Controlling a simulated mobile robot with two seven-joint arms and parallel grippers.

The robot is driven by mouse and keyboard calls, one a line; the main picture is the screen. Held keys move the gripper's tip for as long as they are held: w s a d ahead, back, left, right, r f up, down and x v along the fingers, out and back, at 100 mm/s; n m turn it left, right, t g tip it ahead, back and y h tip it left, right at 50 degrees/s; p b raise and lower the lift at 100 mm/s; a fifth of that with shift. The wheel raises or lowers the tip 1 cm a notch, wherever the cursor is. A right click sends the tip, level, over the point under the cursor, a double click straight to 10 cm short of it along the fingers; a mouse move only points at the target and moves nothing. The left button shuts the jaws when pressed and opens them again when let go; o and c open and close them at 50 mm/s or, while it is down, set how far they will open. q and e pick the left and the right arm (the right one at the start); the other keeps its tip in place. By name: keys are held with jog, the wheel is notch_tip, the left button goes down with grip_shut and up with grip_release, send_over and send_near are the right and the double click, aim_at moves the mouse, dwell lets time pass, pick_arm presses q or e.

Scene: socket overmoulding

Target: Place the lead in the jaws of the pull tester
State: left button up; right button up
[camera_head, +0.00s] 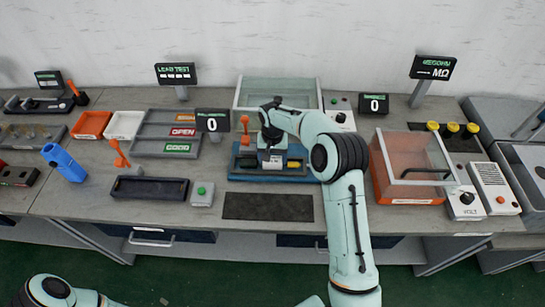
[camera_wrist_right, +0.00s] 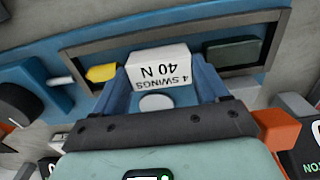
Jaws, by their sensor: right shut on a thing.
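The pull tester appears to be the blue fixture (camera_head: 245,175) with an orange lever, at the middle of the bench; its blue frame also shows in the right wrist view (camera_wrist_right: 80,45). My right gripper (camera_head: 271,150) is over it, pointing down. In the right wrist view its blue fingers (camera_wrist_right: 160,85) are shut on a white block (camera_wrist_right: 160,64) marked "4 SWINGS 40 N". A yellow piece (camera_wrist_right: 103,73) lies just left of the fingers. I cannot make out a separate lead; the tester's jaws are partly hidden by my arm. My left gripper is out of view.
An orange box with a clear lid (camera_head: 408,180) stands right of my arm. A clear-walled box (camera_head: 255,90) is behind the tester. A dark mat (camera_head: 268,206) in front is bare. A green-button box (camera_head: 202,194) and black tray (camera_head: 150,189) are to the left.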

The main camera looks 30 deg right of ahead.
aim_at(273, 160)
jog(key=shift+f, duration=0.15)
jog(key=o, duration=1.1)
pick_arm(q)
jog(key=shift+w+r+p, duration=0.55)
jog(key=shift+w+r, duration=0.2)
pick_arm(e)
notch_tip(273, 160, up, 12)
jog(key=shift+r, duration=0.2)
